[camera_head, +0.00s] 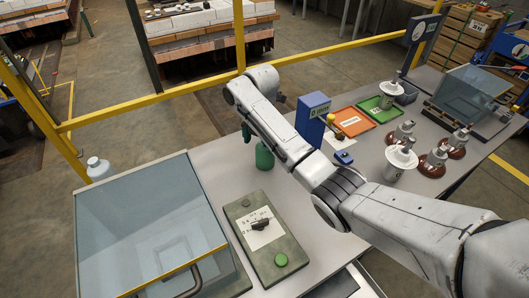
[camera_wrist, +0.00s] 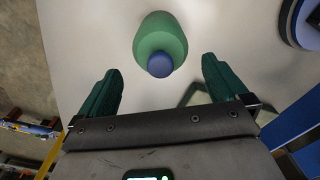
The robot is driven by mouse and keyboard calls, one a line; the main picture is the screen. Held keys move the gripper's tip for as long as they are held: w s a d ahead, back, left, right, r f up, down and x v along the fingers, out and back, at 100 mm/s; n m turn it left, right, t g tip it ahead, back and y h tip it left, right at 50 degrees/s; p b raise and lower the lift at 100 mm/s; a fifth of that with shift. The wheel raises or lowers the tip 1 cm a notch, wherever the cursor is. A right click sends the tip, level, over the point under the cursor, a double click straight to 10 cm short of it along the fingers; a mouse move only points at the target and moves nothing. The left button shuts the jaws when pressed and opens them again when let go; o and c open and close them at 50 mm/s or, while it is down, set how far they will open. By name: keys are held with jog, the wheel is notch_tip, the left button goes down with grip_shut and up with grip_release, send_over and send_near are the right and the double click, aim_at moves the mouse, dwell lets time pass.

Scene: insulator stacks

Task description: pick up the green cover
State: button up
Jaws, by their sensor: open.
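A flat grey-green panel (camera_head: 240,218) lies on the table, with a white label, a dark handle-like piece and a round green button (camera_head: 281,260). My gripper (camera_wrist: 161,67) has two dark green fingers spread apart with nothing held. In the head view one finger (camera_head: 246,133) shows beside the bottle, and my forearm hides the rest.
A glass-walled box (camera_head: 150,225) with a yellow-edged front stands left of the panel. A blue block (camera_head: 312,118), an orange tray (camera_head: 352,122) and a green tray (camera_head: 372,104) stand farther right. Several insulators are near the right edge. Yellow rails run behind the table.

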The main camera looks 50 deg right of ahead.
aim_at(263, 147)
jog(key=f, duration=0.5)
jog(key=shift+s+d+p, duration=0.1)
jog(key=shift+d+p, duration=0.1)
jog(key=shift+p, duration=0.15)
jog(key=c, duration=1.1)
